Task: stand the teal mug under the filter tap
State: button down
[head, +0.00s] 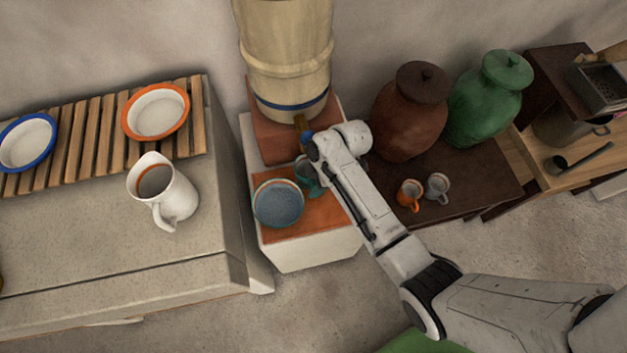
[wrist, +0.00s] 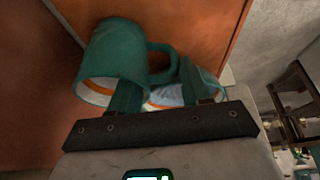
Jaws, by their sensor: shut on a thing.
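The teal mug (wrist: 112,50) fills the upper left of the wrist view, its orange-lined rim towards the camera. My gripper (wrist: 163,82) is shut on the mug, with its handle between the fingers. In the head view the mug (head: 304,174) is mostly hidden by my gripper (head: 314,178).
A blue-grey bowl (head: 279,203) stands on the ledge (head: 320,219) close beside the mug. A white jug (head: 165,194) is on the left counter. Brown (head: 408,115) and green (head: 490,98) jars, an orange mug (head: 410,194) and a grey mug (head: 437,187) are to the right.

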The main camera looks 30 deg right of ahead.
jog(key=shift+f, duration=0.15)
jog(key=c, duration=0.5)
grip_release()
jog(key=v, duration=1.2)
jog(key=s+d+m+h, duration=0.2)
jog(key=s+m, duration=0.5)
jog(key=s, duration=0.3)
jog(key=s+d+r+m+h, duration=0.1)
jog(key=s+m+h, duration=0.1)
jog(key=s+m, duration=0.6)
jog(key=s, duration=0.3)
jog(key=shift+d+r+g, duration=0.2)
jog(key=shift+d+g, duration=0.1)
jog(key=shift+d, duration=0.05)
jog(key=shift+s, duration=0.1)
